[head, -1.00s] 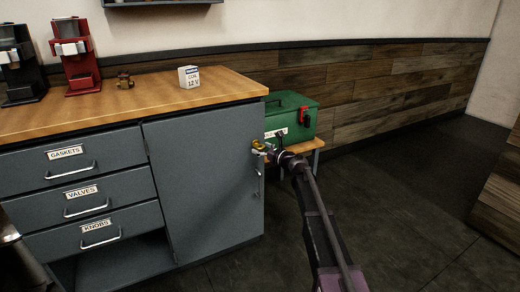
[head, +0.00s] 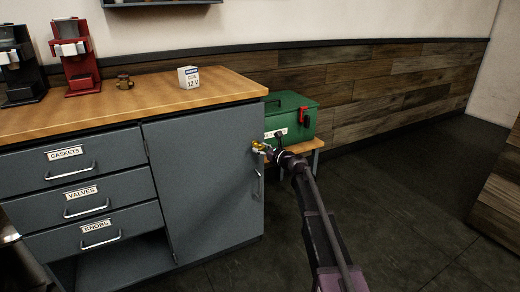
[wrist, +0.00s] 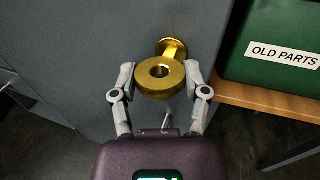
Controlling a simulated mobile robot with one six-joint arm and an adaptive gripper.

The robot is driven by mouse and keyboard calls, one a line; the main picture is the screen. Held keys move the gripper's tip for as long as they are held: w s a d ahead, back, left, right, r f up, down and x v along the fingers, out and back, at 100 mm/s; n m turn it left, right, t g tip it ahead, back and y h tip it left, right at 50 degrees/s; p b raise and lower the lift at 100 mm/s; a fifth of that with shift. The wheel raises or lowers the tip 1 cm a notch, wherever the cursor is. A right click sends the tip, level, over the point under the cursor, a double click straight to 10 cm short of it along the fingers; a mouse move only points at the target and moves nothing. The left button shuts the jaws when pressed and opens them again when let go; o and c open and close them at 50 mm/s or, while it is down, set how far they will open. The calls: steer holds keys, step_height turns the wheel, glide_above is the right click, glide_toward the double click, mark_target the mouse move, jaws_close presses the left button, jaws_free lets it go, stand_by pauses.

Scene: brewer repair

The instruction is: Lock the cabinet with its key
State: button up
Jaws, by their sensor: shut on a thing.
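The grey cabinet (head: 200,185) stands under the wooden counter with its door shut flush. The brass key (wrist: 148,88) has a thick round bow with a hole. In the wrist view its bow is between the two fingertips of my gripper (wrist: 160,80), which are shut on its sides. Behind the bow, a round brass lock piece (wrist: 172,46) sits on the cabinet front; the key's shaft runs toward it, and how deep it sits is hidden. In the head view my gripper (head: 265,151) is at the door's upper right edge, with brass (head: 256,145) at its tip.
A door handle (head: 258,184) is just below my gripper. A green toolbox (head: 289,113), labelled OLD PARTS in the wrist view (wrist: 282,52), stands on a low wooden bench (head: 312,144) close to the right. Drawers (head: 75,174) are at left. The floor at right is open.

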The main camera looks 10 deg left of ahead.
steer(key=shift+a, duration=0.1)
steer(key=n+p, duration=0.1)
steer(key=n+h+p, duration=0.1)
steer(key=n, duration=0.1)
steer(key=shift+s+r+n+g, duration=0.1)
steer(key=shift+r+n+g, duration=0.05)
steer(key=shift+n+g, duration=0.15)
steer(key=n+h+p, duration=0.1)
steer(key=n+p, duration=0.1)
steer(key=n, duration=0.1)
steer(key=shift+a+n, duration=0.1)
steer(key=shift+n, duration=0.2)
steer(key=n+h+p, duration=0.1)
steer(key=n+h, duration=0.1)
steer(key=n, duration=0.1)
steer(key=shift+s, duration=0.1)
steer(key=n+h, duration=0.1)
steer(key=n, duration=0.1)
steer(key=n+t+h, duration=0.1)
steer(key=shift+n+t, duration=0.3)
steer(key=shift+n, duration=0.1)
steer(key=o, duration=1.2)
steer(key=shift+c, duration=0.2)
